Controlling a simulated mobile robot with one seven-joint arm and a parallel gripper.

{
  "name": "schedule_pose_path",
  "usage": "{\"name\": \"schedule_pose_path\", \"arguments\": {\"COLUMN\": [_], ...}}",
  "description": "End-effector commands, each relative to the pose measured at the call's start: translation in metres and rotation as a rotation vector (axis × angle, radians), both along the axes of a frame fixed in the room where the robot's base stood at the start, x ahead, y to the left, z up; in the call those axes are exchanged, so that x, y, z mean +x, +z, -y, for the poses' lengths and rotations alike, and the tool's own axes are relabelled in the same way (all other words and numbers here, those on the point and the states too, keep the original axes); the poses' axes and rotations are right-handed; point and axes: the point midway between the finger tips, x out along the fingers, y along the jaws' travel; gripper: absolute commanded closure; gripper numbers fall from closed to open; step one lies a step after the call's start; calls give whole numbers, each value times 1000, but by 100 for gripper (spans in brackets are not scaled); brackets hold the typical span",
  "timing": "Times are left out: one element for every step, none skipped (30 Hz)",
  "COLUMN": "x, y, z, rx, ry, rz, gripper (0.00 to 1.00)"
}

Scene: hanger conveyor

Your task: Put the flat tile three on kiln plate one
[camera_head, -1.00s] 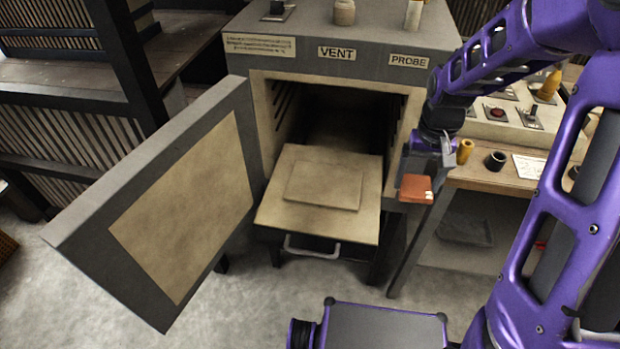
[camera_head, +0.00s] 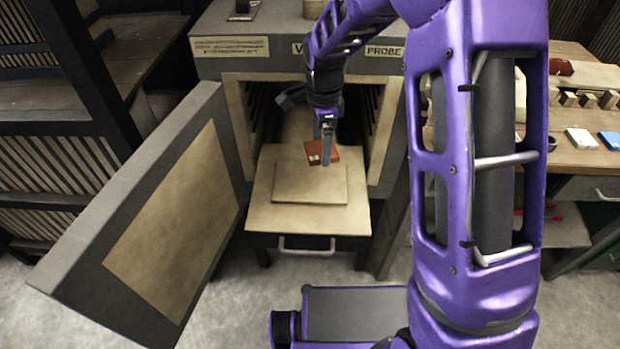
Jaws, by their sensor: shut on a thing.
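My gripper (camera_head: 326,146) is shut on a flat red-brown tile (camera_head: 316,154) with a small pale mark on its edge. The gripper and tile are over the far part of a pale square kiln plate (camera_head: 310,188). I cannot tell whether the tile touches the plate or hangs just above it. The plate lies on a wider pale shelf (camera_head: 262,212) that sticks out of the open kiln (camera_head: 377,160). The plate's front part is bare. No number on the tile can be read.
The kiln door (camera_head: 165,210) stands open at the left. The kiln's side walls flank the opening behind the shelf. My own arm hides part of the bench.

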Motion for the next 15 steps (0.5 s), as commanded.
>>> {"name": "schedule_pose_path", "arguments": {"x": [2, 2, 3, 4, 5, 5, 5, 5, 5, 5, 5, 5, 5, 5, 5], "y": [1, 1, 1, 1, 1, 1, 1, -1, -4, -8, -13, -21, -27, -33, -41], "z": [-8, -12, -16, -18, -20, -22, -24, -25, -26, -26, -26, -26, -26, -26, -26], "rx": [-1, -1, -1, -2, -2, -2, -2, -3, -3, -4, -5, -5, -5, -5, -4], "ry": [-58, -94, -138, -166, -191, -217, -233, -245, -257, -262, -265, -267, -268, -268, -268], "rz": [1, 1, 1, 1, 2, 2, 1, 1, 0, -1, -3, -3, -3, -4, -2], "gripper": [76, 76, 76, 76, 76, 76, 76, 76, 76, 76, 76, 76, 76, 76, 76]}}
